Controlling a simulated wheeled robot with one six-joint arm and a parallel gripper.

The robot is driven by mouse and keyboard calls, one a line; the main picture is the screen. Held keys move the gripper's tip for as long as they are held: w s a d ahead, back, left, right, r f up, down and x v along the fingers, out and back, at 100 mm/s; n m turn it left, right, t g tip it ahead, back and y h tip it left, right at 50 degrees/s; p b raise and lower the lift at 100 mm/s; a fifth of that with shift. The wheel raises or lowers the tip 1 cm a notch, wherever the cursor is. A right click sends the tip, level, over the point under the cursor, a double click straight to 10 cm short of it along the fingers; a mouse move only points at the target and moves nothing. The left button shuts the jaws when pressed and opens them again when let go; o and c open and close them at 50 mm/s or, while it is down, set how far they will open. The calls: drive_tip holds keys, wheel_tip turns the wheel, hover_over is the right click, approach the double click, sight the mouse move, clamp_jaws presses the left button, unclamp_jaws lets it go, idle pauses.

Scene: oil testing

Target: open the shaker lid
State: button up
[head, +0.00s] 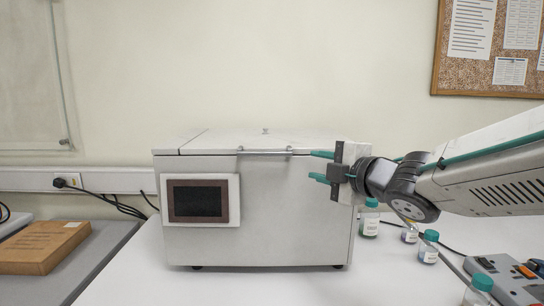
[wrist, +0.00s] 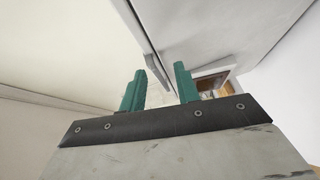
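The shaker (head: 285,215) is a light grey box with a dark screen (head: 198,201) on its front left. Its lid (head: 258,140) lies flat and closed on top. A thin metal bar handle (head: 265,151) runs along the lid's front edge. My gripper (head: 320,167) is at the right end of the handle, its two green fingers apart and pointing left. The upper finger is close to the handle's end; I cannot tell if they touch. In the wrist view the open fingers (wrist: 160,88) have the handle bar (wrist: 152,60) beyond and between them, with nothing held.
Several bottles with teal caps (head: 429,246) stand right of the shaker. A grey device (head: 500,280) is at the front right. A brown box (head: 42,247) lies on the left surface. The white table in front of the shaker is clear.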

sight(268, 154)
drive_tip(key=w+a+n+y, duration=0.1)
drive_tip(key=a, duration=0.2)
drive_tip(key=w+a+n+g+y, duration=0.1)
drive_tip(key=w+a+n, duration=0.1)
drive_tip(key=a, duration=0.1)
drive_tip(key=w+a+r+n+y, duration=0.1)
drive_tip(key=a, duration=0.3)
drive_tip(key=shift+w+y, duration=0.3)
drive_tip(key=shift+y, duration=0.1)
drive_tip(key=shift+r, duration=0.1)
clamp_jaws()
